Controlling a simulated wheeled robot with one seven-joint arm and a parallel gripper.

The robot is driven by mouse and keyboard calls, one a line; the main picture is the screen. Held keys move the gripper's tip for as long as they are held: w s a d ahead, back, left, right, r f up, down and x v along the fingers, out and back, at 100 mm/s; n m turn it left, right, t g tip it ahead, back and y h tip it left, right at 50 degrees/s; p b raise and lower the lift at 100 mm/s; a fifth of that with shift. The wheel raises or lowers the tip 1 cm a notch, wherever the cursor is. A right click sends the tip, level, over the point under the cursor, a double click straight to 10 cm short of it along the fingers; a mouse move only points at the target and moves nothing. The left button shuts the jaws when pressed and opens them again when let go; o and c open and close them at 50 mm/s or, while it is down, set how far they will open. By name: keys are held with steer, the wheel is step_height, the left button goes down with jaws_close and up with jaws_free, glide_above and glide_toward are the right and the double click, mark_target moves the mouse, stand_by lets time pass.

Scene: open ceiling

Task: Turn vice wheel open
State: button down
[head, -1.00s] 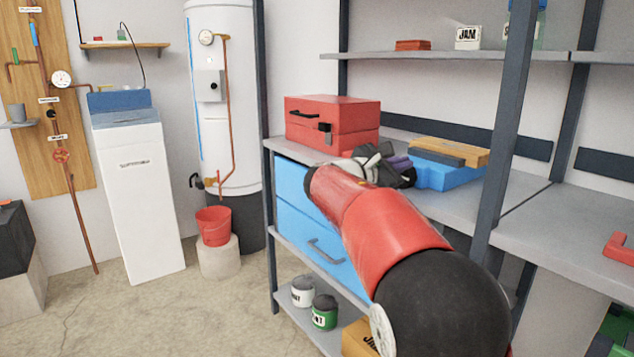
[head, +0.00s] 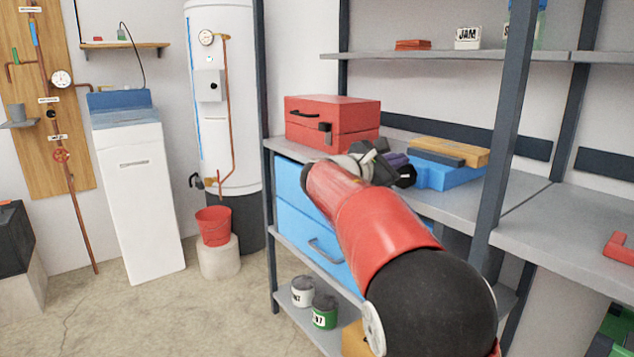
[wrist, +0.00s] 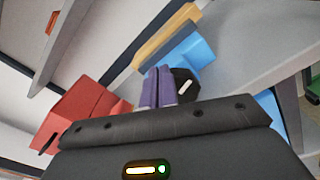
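A red toolbox (head: 332,122) stands left of the vice on the same shelf. A grey upright post (head: 503,130) rises farther right.

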steer(key=v, duration=0.6)
steer(key=shift+r+b, duration=0.25)
steer(key=shift+b, duration=0.05)
steer(key=m+b, duration=0.4)
steer(key=m, duration=0.2)
glide_toward(408, 182)
steer(key=d+r, duration=0.1)
steer(key=d, duration=0.1)
steer(key=shift+s+d+p+x, duration=0.15)
steer(key=shift+p+x, duration=0.15)
steer(key=shift+x, duration=1.3)
steer(key=shift+s+d+p+x, duration=0.15)
steer(key=shift+p+x, duration=0.15)
steer(key=shift+x, duration=1.25)
steer(key=shift+r, duration=0.1)
steer(key=shift+w+a, duration=0.1)
steer(key=shift+a, duration=0.05)
